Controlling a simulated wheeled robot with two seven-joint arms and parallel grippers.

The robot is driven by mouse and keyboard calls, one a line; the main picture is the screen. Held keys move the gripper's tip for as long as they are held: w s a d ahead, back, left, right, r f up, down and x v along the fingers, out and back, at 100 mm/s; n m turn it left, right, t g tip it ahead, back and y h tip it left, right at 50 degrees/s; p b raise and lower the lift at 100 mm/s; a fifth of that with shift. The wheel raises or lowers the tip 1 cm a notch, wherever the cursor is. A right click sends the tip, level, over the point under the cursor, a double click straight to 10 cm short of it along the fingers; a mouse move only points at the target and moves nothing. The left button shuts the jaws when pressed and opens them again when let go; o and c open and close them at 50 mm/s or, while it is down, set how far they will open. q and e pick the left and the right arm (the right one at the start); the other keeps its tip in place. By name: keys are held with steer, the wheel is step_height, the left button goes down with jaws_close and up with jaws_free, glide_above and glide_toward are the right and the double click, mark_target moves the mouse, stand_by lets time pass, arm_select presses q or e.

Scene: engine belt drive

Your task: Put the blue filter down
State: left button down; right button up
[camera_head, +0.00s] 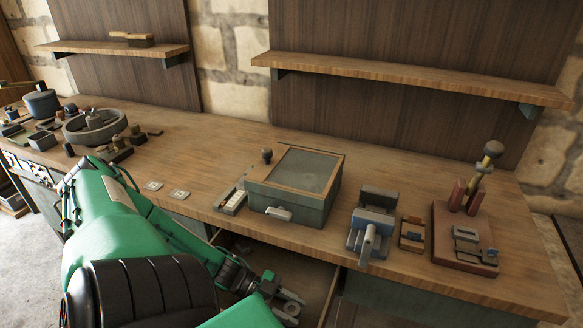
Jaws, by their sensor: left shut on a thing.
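My left arm comes in from the left, and its gripper (288,304) is low in front of the workbench, below the bench top. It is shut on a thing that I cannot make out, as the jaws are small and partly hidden. No blue filter can be told apart for sure in this view. My right gripper is not in view.
The workbench (210,140) carries a box with a glass lid (290,207), a blue vise (368,232), a reddish stand (455,232) and a round grey tray (92,125) at left. An open space (318,275) shows under its front edge. Two shelves hang behind.

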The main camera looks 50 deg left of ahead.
arm_select(q)
steer(key=shift+f, duration=0.1)
steer(key=c, duration=0.9)
jaws_free()
steer(key=shift+o, duration=0.2)
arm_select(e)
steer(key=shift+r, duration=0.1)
arm_select(q)
steer(key=shift+s+a+r, duration=0.1)
steer(key=shift+a+r, duration=0.05)
steer(key=shift+r, duration=0.1)
steer(key=shift+p+v, duration=1.25)
steer(key=shift+v, duration=2.3)
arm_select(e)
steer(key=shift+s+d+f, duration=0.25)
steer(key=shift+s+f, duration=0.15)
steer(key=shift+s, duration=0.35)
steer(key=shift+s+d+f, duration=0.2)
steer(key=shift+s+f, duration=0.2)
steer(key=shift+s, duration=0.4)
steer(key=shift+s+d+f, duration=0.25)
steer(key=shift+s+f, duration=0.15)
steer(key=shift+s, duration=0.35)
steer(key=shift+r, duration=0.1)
